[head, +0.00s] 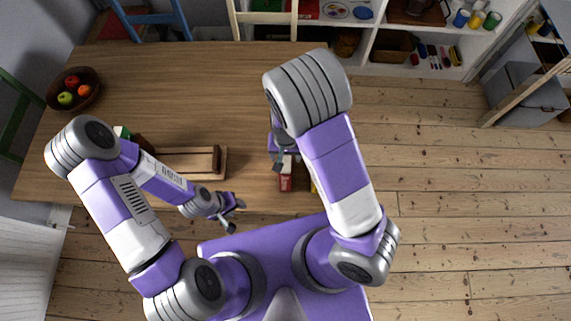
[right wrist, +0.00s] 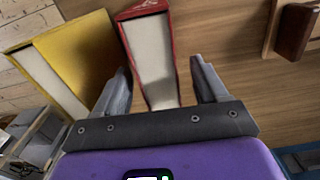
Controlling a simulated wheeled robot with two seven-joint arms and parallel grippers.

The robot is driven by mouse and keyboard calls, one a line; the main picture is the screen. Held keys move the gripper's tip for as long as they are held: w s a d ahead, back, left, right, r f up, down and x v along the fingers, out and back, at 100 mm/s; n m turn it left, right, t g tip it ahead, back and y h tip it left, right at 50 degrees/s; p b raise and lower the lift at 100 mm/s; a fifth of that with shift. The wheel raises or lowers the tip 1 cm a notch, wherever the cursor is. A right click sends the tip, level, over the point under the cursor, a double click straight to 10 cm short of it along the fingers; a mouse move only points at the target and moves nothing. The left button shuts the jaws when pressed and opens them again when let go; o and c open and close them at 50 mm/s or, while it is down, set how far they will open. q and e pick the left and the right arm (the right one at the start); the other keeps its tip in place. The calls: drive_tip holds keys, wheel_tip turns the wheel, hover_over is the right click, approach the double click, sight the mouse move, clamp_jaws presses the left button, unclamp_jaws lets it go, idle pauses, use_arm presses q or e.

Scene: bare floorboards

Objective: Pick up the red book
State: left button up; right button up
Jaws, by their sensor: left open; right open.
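The red book (head: 285,184) stands upright near the front edge of the wooden table, partly hidden under my right arm in the head view. In the right wrist view the red book (right wrist: 150,52) shows its red cover edges and pale pages. My right gripper (right wrist: 163,84) is open, with one finger on each side of the book; I cannot tell whether they touch it. In the head view my right gripper (head: 283,160) is over the book, partly hidden by the arm. My left gripper (head: 236,216) is open and empty near the table's front edge.
A yellow book (right wrist: 70,60) stands close beside the red one. A wooden holder (head: 186,163) lies on the table to the left. A fruit bowl (head: 83,102) stands at the far left. A white shelf (head: 375,42) is behind. The table's middle back is clear.

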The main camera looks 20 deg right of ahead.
wheel_tip(320, 180, down, 3)
drive_tip(key=shift+s+d+r+b, duration=0.1)
drive_tip(key=shift+b, duration=0.2)
drive_tip(key=shift+f, duration=0.55)
clamp_jaws()
